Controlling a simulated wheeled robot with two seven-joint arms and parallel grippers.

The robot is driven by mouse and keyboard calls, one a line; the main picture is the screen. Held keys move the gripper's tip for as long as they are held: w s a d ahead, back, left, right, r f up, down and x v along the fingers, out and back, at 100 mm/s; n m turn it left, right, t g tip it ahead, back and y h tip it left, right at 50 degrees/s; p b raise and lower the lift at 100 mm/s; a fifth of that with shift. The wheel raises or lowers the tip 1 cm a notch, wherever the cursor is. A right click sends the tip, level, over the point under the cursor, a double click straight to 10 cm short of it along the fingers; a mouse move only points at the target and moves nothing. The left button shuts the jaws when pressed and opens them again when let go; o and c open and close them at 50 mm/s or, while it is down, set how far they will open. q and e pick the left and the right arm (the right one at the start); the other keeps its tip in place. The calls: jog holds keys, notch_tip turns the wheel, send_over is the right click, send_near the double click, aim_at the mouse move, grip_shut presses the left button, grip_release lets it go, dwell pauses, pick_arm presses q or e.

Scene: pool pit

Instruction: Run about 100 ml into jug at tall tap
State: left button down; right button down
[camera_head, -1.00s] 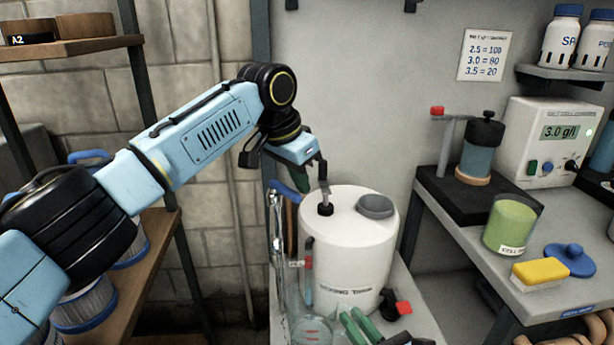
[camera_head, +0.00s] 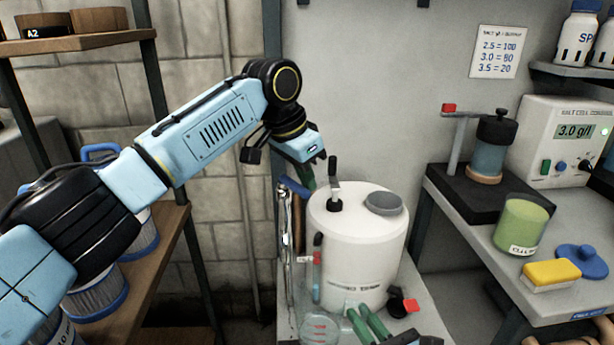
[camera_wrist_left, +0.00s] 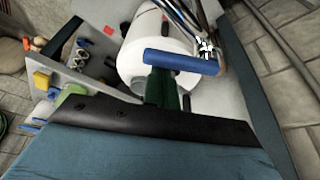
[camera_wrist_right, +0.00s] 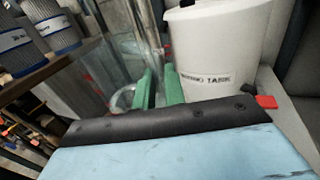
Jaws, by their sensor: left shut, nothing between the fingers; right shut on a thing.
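The tall tap (camera_head: 287,235) is a chrome pipe with a blue lever (camera_head: 293,187), left of the white tank. My left gripper (camera_head: 307,178) is shut and empty beside the lever. In the left wrist view its green fingers (camera_wrist_left: 158,88) lie close against the blue lever (camera_wrist_left: 180,62); I cannot tell whether they touch. The clear jug (camera_head: 320,328) with red marks is low in front of the tank, near the tap's foot. My right gripper (camera_head: 362,322) is shut on the jug; its green fingers (camera_wrist_right: 158,88) also show in the right wrist view. Water in the jug cannot be made out.
The white tank (camera_head: 350,255) stands close to the right of the tap, with a grey cap and a red-and-black valve (camera_head: 404,305). A wooden shelf (camera_head: 160,260) with filter cartridges is at left. The right bench (camera_head: 485,215) holds a green pot, a sponge and a meter.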

aim_at(297, 193)
pick_arm(q)
jog(key=shift+s+a, duration=0.1)
jog(key=shift+s+a+m+g, duration=0.3)
jog(key=shift+a+m+g, duration=0.15)
jog(key=shift+m, duration=0.65)
jog(key=shift+s+a, duration=0.35)
jog(key=shift+a, duration=0.55)
